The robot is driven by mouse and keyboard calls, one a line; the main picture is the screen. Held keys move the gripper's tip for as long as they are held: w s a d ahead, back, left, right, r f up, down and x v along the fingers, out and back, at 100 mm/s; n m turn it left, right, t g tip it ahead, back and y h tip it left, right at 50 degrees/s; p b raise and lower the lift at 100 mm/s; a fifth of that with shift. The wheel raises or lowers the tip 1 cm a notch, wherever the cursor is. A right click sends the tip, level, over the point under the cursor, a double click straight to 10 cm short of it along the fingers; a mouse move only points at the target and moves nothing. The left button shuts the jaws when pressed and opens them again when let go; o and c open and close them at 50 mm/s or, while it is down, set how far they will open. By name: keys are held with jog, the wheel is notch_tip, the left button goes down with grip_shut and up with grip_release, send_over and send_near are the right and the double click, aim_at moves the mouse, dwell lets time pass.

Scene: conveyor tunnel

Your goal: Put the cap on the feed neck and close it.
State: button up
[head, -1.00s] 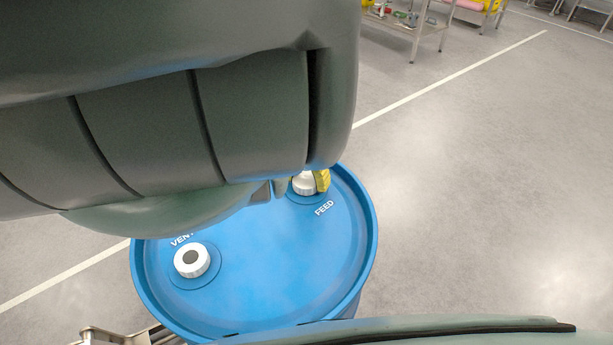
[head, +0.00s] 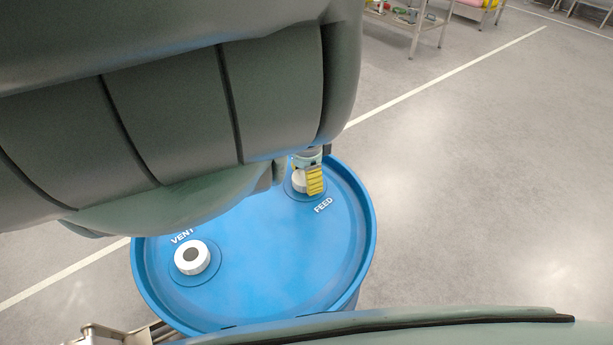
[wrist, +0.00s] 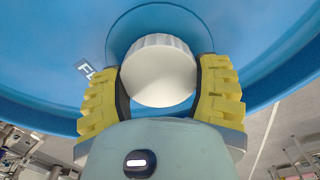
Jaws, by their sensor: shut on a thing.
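The white ribbed cap (wrist: 158,72) is between the two yellow finger pads of my gripper (wrist: 160,90) in the wrist view. My gripper (head: 309,178) is shut on it at the feed neck, beside the FEED lettering (head: 323,205). In the head view the cap (head: 299,182) shows only partly behind a yellow finger. The neck under the cap is hidden, so I cannot tell how far down the cap sits. The blue drum (head: 270,270) carries both the feed spot and the vent.
A white vent fitting (head: 192,257) with a dark centre stands at the drum's left front. My arm covers the upper left of the head view. Open grey floor (head: 480,200) lies to the right. A metal cart (head: 413,22) stands far back.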

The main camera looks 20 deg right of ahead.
jog(key=m, duration=0.3)
jog(key=shift+a+m, duration=0.1)
jog(key=shift+m, duration=1)
jog(key=m, duration=0.2)
jog(key=shift+m+b, duration=0.4)
jog(key=o, duration=0.8)
jog(key=shift+s+m, duration=0.1)
jog(key=shift+m, duration=0.3)
jog(key=o, duration=0.5)
jog(key=shift+o, duration=0.2)
